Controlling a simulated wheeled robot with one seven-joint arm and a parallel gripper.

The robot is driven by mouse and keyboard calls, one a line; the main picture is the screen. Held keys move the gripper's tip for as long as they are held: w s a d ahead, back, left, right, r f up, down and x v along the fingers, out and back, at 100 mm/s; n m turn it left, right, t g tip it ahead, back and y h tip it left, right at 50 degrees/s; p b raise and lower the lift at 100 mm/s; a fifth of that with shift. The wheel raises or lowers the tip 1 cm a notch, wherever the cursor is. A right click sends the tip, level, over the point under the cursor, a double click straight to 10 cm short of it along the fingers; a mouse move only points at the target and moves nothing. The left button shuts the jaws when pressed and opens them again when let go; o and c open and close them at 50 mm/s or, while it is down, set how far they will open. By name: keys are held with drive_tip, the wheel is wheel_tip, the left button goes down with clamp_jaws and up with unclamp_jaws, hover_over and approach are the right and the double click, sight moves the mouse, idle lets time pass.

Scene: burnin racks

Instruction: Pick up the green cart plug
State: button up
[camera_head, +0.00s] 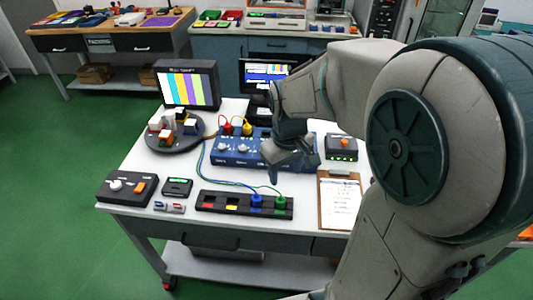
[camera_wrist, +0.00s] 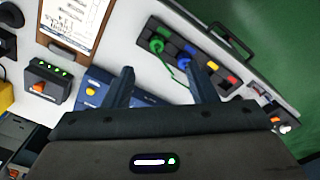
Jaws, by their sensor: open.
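The green cart plug (camera_head: 280,202) stands upright at the right end of a black socket strip (camera_head: 225,205) near the front of the white cart top, with a green cable on it. In the wrist view the green plug (camera_wrist: 157,45) is above the gap between my fingertips, at the strip's left end. A blue plug (camera_head: 256,200) stands beside it; it also shows in the wrist view (camera_wrist: 185,60). My gripper (camera_head: 292,168) is open and empty, above the front right of a blue instrument box (camera_head: 222,150), behind the strip and apart from the plug.
A clipboard (camera_head: 340,205) lies right of the strip, and a box with an orange knob (camera_head: 341,146) stands behind it. A black control box (camera_head: 127,187) is at the front left. A round tray (camera_head: 160,144) and a monitor (camera_head: 188,85) are behind. Cables run across the cart top.

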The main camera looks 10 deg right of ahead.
drive_tip(key=w+f+n, duration=0.1)
drive_tip(key=w, duration=0.2)
hover_over(281, 197)
drive_tip(key=shift+g, duration=0.4)
drive_tip(key=f, duration=0.6)
drive_tip(key=f+p, duration=0.1)
drive_tip(key=f, duration=0.2)
drive_tip(key=shift+a, duration=0.25)
drive_tip(key=shift+d+f+p, duration=0.15)
drive_tip(key=shift+f+p, duration=0.05)
drive_tip(key=shift+f, duration=1.15)
drive_tip(key=shift+d+f+p, duration=0.1)
drive_tip(key=shift+f+p, duration=0.05)
drive_tip(key=shift+f, duration=1.2)
drive_tip(key=c, duration=1.1)
